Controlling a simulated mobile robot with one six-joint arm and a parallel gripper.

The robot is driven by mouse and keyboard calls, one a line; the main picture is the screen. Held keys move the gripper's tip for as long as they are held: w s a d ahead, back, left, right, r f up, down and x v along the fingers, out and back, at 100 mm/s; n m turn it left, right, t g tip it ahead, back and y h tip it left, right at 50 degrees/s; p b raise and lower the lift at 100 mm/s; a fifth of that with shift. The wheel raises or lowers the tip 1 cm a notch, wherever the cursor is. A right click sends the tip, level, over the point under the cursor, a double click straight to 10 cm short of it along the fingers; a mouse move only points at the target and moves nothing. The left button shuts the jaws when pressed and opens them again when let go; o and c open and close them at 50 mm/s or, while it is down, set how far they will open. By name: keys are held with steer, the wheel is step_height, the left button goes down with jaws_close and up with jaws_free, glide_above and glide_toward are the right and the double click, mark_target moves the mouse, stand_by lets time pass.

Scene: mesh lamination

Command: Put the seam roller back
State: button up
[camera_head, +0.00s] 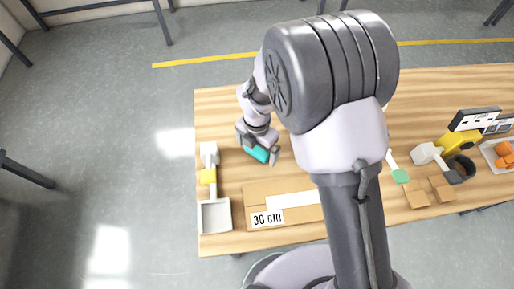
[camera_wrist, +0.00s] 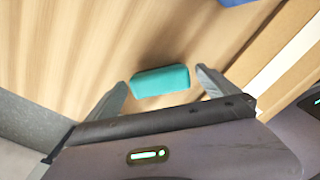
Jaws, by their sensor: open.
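My gripper (camera_head: 256,152) is low over the left part of the wooden table, with a teal block (camera_head: 258,154) at its fingertips. In the wrist view my gripper (camera_wrist: 161,80) has its two fingers spread, one on each side of the teal block (camera_wrist: 160,81), which appears to lie on the wood. I cannot tell whether a finger touches it. No thing is clearly recognisable as the seam roller; the teal block may be part of it.
A cardboard-coloured board marked 30 cm (camera_head: 259,199) lies near the front edge. To the right are a green-tipped tool (camera_head: 400,175), small brown blocks (camera_head: 416,197), a yellow item (camera_head: 458,141) and orange pieces (camera_head: 504,150) in a tray. My arm hides the table's middle.

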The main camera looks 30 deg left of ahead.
mark_target(257, 150)
step_height(257, 150, up, 12)
steer(key=p, duration=0.4)
steer(key=d+r+m+t+y, duration=0.2)
steer(key=d+r+m+t, duration=0.1)
steer(key=d+r+m, duration=1.7)
steer(key=s+d+r+m+t, duration=0.3)
steer(key=s+d+m, duration=0.6)
steer(key=m, duration=1)
step_height(257, 150, down, 8)
steer(key=b, duration=0.8)
steer(key=shift+w, duration=0.2)
steer(key=shift+d+f, duration=0.1)
